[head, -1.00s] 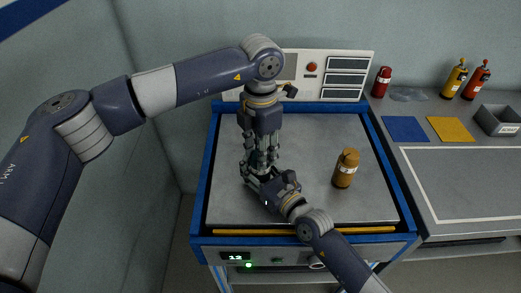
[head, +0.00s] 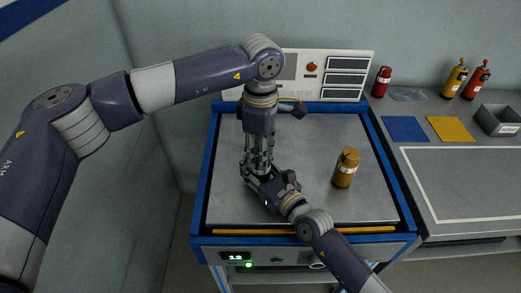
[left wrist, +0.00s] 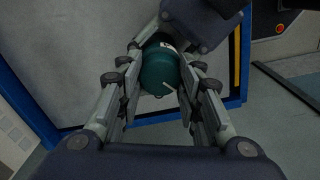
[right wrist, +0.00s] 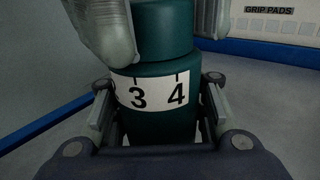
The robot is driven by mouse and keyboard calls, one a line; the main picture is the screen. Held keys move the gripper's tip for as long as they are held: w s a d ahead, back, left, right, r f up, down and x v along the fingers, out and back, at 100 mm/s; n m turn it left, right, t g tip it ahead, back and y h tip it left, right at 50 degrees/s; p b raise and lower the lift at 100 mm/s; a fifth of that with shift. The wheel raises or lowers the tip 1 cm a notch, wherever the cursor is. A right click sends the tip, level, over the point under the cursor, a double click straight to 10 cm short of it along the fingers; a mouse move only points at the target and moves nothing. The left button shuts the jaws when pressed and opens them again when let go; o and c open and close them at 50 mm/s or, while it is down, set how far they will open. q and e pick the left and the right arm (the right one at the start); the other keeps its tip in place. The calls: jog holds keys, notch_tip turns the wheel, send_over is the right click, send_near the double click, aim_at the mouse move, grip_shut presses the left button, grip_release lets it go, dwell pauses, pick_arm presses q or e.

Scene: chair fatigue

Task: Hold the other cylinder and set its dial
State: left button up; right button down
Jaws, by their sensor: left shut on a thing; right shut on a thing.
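A dark teal cylinder (right wrist: 157,68) stands upright between my two grippers, over the grey work surface. Its white band (right wrist: 157,92) shows the numbers 3 and 4 with tick marks in the right wrist view. My right gripper (right wrist: 157,110) is shut around the lower body. My left gripper (head: 258,160) comes from above and is shut on the top part, the dial. In the left wrist view the rounded teal top (left wrist: 158,72) carries a short pale line. In the head view the fingers mostly hide this cylinder. An amber cylinder (head: 345,170) with a white band stands to the right, untouched.
The grey surface (head: 320,135) has a raised blue rim and is otherwise clear. A control panel (head: 315,72) stands behind. The bench at right holds a red cylinder (head: 381,80), blue (head: 405,129) and yellow (head: 450,129) pads, two bottles and a grey bin (head: 499,120).

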pick_arm(q)
jog(key=shift+s+d+m, duration=0.1)
jog(key=shift+d+m, duration=0.1)
jog(key=shift+m, duration=0.5)
pick_arm(e)
jog(key=shift+a, duration=0.1)
pick_arm(q)
jog(key=o, duration=1.1)
jog(key=shift+a, duration=0.1)
jog(key=shift+r, duration=0.1)
jog(key=shift+r, duration=0.35)
notch_tip(320, 180, up, 11)
jog(key=shift+r, duration=0.1)
